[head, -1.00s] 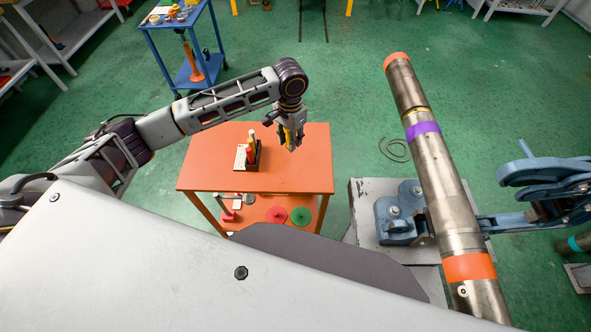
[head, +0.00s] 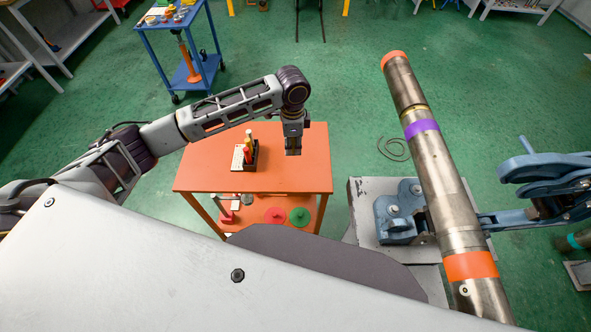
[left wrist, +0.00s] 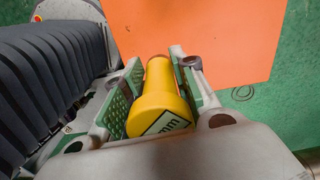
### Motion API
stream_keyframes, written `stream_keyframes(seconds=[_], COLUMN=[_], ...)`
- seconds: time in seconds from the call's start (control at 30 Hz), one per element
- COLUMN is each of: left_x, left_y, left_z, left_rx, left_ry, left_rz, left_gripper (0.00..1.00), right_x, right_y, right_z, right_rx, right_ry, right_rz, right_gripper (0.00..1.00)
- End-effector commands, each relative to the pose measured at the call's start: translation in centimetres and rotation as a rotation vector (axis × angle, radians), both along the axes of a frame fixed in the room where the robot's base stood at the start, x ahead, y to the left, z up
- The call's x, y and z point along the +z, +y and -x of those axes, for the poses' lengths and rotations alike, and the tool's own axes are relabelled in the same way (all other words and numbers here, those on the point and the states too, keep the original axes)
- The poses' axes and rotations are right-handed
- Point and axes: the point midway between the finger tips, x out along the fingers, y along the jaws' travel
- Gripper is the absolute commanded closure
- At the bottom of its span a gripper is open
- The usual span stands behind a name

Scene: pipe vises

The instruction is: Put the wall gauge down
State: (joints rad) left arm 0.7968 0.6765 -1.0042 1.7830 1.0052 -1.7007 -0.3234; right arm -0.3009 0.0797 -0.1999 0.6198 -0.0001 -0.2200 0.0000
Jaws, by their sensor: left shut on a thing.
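My left gripper (head: 292,150) points down above the right part of the orange table (head: 300,180). In the left wrist view it is shut on a yellow cylinder (left wrist: 157,100), which I take as the wall gauge. The gauge has a wide end with a white label ending in "mm", near the camera. Its narrower part points away, toward the orange tabletop. In the head view the gauge is hidden by the gripper. I cannot tell whether it touches the table. My right gripper is not in view.
A small rack (head: 236,157) with red and yellow pieces stands on the table, left of the gripper. Red (head: 275,215) and green (head: 299,216) discs lie on the lower shelf. A long pipe (head: 445,190) in a blue vise (head: 402,208) stands at right. The tabletop around the gripper is mostly bare.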

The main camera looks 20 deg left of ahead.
Motion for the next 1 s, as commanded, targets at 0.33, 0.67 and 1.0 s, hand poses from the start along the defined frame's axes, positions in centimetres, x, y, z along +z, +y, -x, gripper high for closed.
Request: stream_keyframes(seconds=[0.33,0.67,1.0], left_x=[-0.38,-0.63,-0.82], left_y=[-0.26,-0.43,-0.56], left_z=[-0.03,-0.08,-0.14], left_rx=[-0.231,-0.438,-0.642], left_ry=[0.000,0.000,-0.001], left_rz=[0.001,0.001,0.001], left_gripper=[0.99,0.99,0.99], right_x=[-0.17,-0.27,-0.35], right_y=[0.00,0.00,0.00], right_z=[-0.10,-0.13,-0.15], right_rx=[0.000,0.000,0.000], right_ry=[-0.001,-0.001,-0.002], right_rz=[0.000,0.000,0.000], right_gripper=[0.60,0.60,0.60])
